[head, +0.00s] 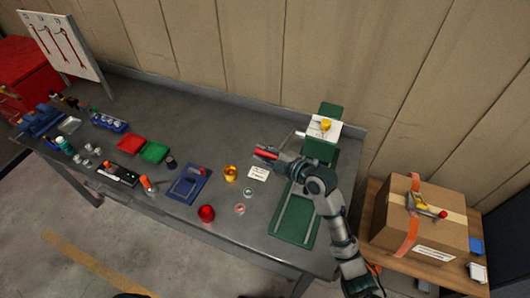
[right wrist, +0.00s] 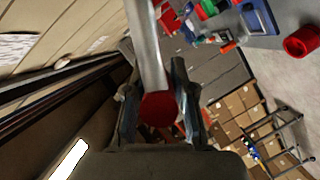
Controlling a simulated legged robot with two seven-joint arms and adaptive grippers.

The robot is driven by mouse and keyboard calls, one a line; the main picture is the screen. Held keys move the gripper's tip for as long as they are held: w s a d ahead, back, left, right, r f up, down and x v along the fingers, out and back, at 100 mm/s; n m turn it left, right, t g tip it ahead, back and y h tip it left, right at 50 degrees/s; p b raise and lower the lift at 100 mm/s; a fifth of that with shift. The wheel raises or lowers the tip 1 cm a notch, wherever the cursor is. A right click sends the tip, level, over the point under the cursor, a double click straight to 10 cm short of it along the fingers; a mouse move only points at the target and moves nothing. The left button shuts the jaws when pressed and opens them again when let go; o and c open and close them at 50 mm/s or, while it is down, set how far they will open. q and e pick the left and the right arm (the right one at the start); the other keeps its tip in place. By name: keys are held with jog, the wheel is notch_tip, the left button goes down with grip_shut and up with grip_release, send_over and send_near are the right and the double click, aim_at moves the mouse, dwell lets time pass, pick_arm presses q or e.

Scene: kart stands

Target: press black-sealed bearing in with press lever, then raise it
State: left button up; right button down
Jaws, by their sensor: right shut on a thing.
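The green press stands at the table's right end, with its base (head: 292,222) in front and its column (head: 320,150) behind. My right gripper (head: 266,154) is at the red grip (head: 265,152) of the press lever, left of the column. In the right wrist view the pale metal lever bar (right wrist: 145,45) runs down to the red grip (right wrist: 158,107), which lies between the fingers of my right gripper (right wrist: 158,115), shut on it. I cannot make out the black-sealed bearing; my right arm covers part of the press. My left gripper is out of view.
A yellow cup (head: 230,173), a red cup (head: 206,213), small rings (head: 248,192) and a white card (head: 258,173) lie left of the press. A blue tray (head: 187,187) is further left. A cardboard box (head: 423,216) stands on a side table at right.

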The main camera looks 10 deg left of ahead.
jog(key=shift+s+a, duration=0.1)
jog(key=shift+s, duration=0.05)
jog(key=shift+f, duration=0.2)
jog(key=shift+f+b, duration=0.25)
jog(key=shift+b, duration=0.3)
pick_arm(q)
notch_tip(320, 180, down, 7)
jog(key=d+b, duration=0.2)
jog(key=b, duration=0.4)
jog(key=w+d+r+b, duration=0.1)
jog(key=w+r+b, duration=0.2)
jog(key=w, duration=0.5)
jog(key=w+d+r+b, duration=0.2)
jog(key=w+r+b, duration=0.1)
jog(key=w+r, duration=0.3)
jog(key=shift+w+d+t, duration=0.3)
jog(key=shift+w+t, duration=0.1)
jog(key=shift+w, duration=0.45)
pick_arm(e)
notch_tip(320, 180, down, 12)
jog(key=s+n+t+y, duration=0.1)
jog(key=n+t, duration=0.1)
jog(key=n, duration=0.3)
jog(key=shift+s+d, duration=0.3)
jog(key=shift+s, duration=0.1)
jog(key=shift+r, duration=0.1)
